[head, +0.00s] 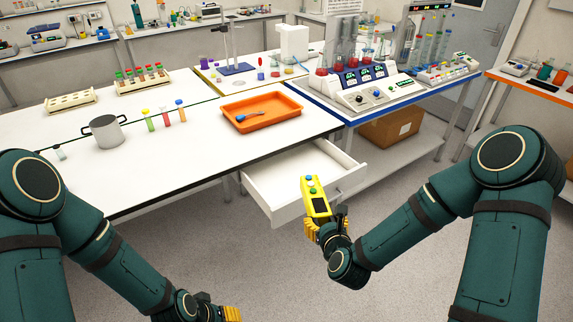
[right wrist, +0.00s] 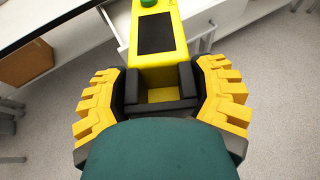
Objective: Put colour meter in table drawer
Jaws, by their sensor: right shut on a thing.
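The colour meter (head: 316,200) is a yellow handheld box with a dark screen and a green and a blue button at its top. My right gripper (head: 325,228) is shut on its lower end and holds it tilted up, in front of the drawer's right front part. The meter (right wrist: 157,62) also shows between the yellow fingers in the right wrist view. The white table drawer (head: 290,178) is pulled out under the table, and its visible inside looks empty. My left gripper (head: 228,313) is low at the bottom edge, partly cut off; its fingers are unclear.
The white table (head: 190,165) holds an orange tray (head: 262,122) with a blue spoon, a grey pot (head: 104,131) and several test tubes. A cardboard box (head: 391,127) sits on the lower shelf at right. The floor in front of the drawer is clear.

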